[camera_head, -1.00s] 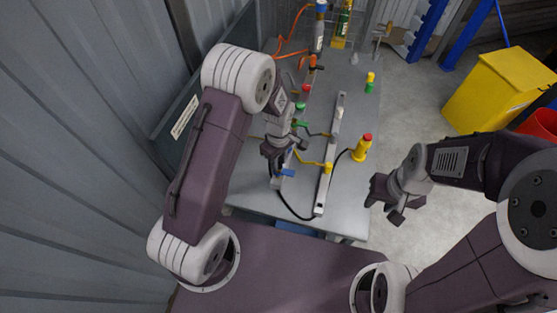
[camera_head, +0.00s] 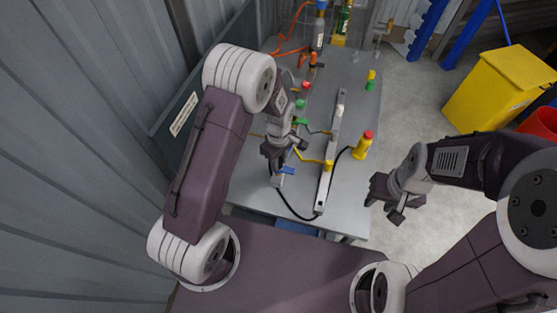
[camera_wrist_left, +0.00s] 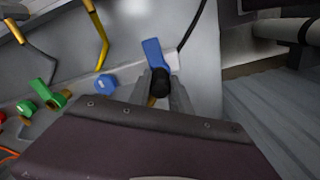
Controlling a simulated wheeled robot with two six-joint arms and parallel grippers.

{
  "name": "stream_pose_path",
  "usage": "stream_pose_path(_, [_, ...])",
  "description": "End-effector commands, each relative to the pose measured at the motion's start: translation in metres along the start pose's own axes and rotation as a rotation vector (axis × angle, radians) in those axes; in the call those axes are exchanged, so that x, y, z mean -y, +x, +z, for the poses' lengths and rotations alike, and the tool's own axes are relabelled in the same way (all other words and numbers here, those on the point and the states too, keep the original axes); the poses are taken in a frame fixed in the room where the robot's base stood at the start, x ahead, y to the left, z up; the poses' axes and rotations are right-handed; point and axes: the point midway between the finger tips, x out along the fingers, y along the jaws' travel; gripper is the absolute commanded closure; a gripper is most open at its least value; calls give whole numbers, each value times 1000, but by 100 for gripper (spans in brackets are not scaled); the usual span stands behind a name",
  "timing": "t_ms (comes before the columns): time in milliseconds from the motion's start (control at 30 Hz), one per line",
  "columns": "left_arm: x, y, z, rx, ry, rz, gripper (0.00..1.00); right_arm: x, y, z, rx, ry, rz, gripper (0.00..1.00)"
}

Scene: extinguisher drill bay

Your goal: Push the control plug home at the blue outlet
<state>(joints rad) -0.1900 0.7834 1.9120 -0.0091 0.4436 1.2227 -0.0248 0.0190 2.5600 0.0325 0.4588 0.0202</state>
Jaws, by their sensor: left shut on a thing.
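My left gripper (camera_head: 277,162) is over the left part of the bench, pointing down. In the left wrist view its fingers (camera_wrist_left: 161,97) are shut on a black plug (camera_wrist_left: 159,83). A flat blue lever-like piece (camera_wrist_left: 152,53) stands right against the plug; it also shows beside the gripper in the head view (camera_head: 287,171). A blue knob (camera_wrist_left: 106,84) sits apart to the left. The plug's lower end is hidden, so I cannot tell how far it is seated. My right gripper (camera_head: 387,203) is open and empty, off the bench's right edge.
A grey rail (camera_head: 322,190) lies along the bench (camera_head: 345,205). A yellow, red-topped post (camera_head: 362,146) stands right of it, with a black cable (camera_head: 288,209) looping left. Green (camera_head: 300,121) and red (camera_head: 305,86) fittings stand beyond the left gripper. A wall is at left.

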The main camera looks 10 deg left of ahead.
Motion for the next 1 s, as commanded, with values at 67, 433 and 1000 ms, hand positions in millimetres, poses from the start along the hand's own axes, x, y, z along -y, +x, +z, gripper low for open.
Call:
stream_pose_path(67, [1,0,0,1,0,-2,100,0,0,0,0,0,0,64])
stream_pose_path(433, [1,0,0,1,0,-2,50,0,0,0,0,0,0,64])
stream_pose_path(1000, [-1,-78,0,-1,0,2,50,0,10,1,0,0,0,64])
